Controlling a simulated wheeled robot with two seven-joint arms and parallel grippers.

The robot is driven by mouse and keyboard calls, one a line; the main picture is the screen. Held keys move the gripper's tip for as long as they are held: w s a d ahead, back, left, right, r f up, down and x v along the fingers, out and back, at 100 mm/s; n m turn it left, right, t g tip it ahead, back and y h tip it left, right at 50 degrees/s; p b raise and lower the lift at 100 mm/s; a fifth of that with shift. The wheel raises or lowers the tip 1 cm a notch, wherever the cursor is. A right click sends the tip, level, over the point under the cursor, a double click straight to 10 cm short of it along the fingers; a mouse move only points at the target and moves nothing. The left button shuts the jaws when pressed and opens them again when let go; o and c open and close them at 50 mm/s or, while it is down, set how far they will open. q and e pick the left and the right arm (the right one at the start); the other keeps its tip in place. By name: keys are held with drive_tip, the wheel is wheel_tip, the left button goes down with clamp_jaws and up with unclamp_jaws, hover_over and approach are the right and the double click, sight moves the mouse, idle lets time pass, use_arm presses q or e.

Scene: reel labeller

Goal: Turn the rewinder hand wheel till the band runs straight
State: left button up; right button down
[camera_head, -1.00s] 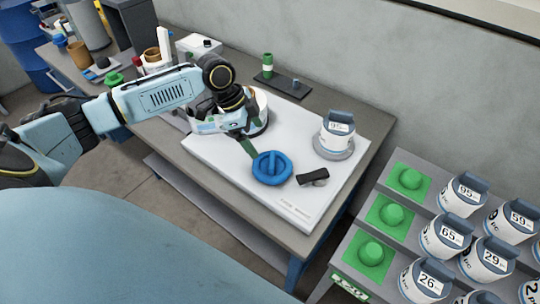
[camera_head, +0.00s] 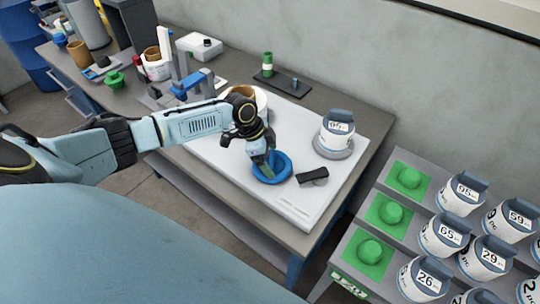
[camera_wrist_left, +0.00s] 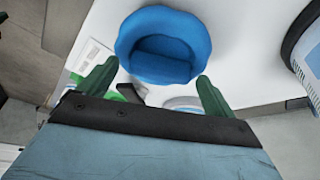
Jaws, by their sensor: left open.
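The blue hand wheel (camera_head: 284,176) lies on the white machine plate (camera_head: 225,160), towards its front edge. It has a raised bar across its middle, clear in the left wrist view (camera_wrist_left: 163,45). My left gripper (camera_head: 264,164) points down at the wheel and covers part of it in the head view. In the left wrist view its green fingers (camera_wrist_left: 155,88) are spread, with the wheel ahead of them; I cannot tell whether they touch it. A white reel with a brown centre (camera_head: 240,93) is partly behind my arm. I cannot make out how the band runs. My right gripper is not in view.
A black handle-like part (camera_head: 313,175) lies just right of the wheel. A labelled reel (camera_head: 336,133) stands on a grey disc at the plate's right. A rack (camera_head: 408,210) with green pads and several reels stands at right. A green-white post (camera_head: 267,65) stands behind.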

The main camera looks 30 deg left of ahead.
use_arm(q)
drive_tip(key=c, duration=1)
drive_tip(key=shift+w+f+m+b, duration=0.1)
drive_tip(key=shift+f+m+b, duration=0.1)
drive_tip(key=shift+m+b, duration=0.6)
drive_tip(key=shift+r+m+g+h+b, duration=0.1)
drive_tip(key=shift+m+g+h+b, duration=0.2)
drive_tip(key=shift+m+g+b, duration=0.25)
drive_tip(key=o, duration=1)
drive_tip(key=v, duration=1.3)
drive_tip(key=shift+r, duration=0.25)
